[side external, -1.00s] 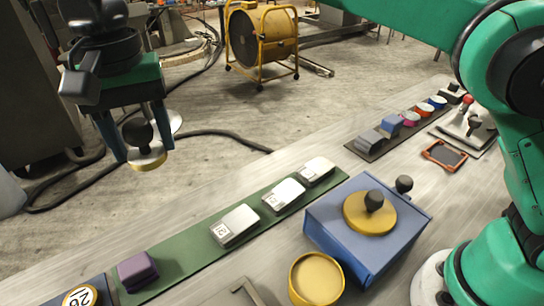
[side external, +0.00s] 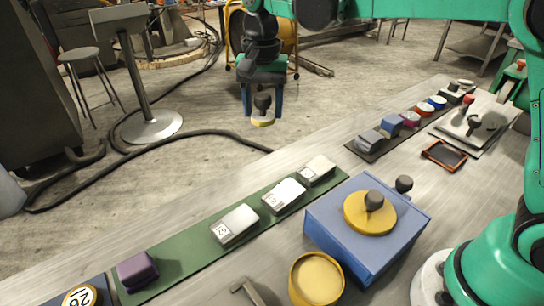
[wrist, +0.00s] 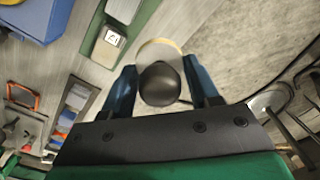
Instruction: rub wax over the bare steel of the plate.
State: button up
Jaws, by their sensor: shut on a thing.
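My gripper (side external: 262,106) is shut on the black knob of a round applicator (side external: 262,121) with a pale top and yellow underside. It holds the applicator in the air beyond the table's far edge. In the wrist view, the knob (wrist: 160,84) sits between my blue fingers, with the disc showing behind it. A yellow round tin (side external: 317,279), perhaps wax, stands at the front of the table. A pale metal plate (side external: 456,127) lies at the far right with a dark-knobbed tool on it; I cannot tell for sure that it is the task's plate.
A blue box (side external: 343,237) carries a yellow disc with a black knob (side external: 370,213). Several pale blocks and a purple block (side external: 137,271) sit on a green strip (side external: 190,262). A dark strip holds several coloured items. An orange-framed dark pad (side external: 445,155) lies near the plate.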

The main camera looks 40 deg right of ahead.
aim_at(309, 171)
jog(key=s+d+f+m, duration=0.2)
jog(key=d, duration=0.5)
jog(key=s+d+f+m, duration=0.2)
jog(key=s+d+f, duration=0.1)
jog(key=d, duration=0.4)
jog(key=shift+f, duration=3.1)
jog(key=shift+a+f, duration=0.4)
jog(key=shift+f, duration=0.15)
jog(key=shift+s+a, duration=0.2)
jog(key=shift+a, duration=2.8)
jog(key=shift+w+d+f, duration=0.1)
jog(key=shift+w+d, duration=0.05)
jog(key=shift+d, duration=1.55)
jog(key=shift+w+d, duration=0.1)
jog(key=shift+d, duration=1.6)
notch_tip(309, 171, up, 8)
jog(key=shift+s, duration=0.1)
jog(key=shift+f, duration=0.15)
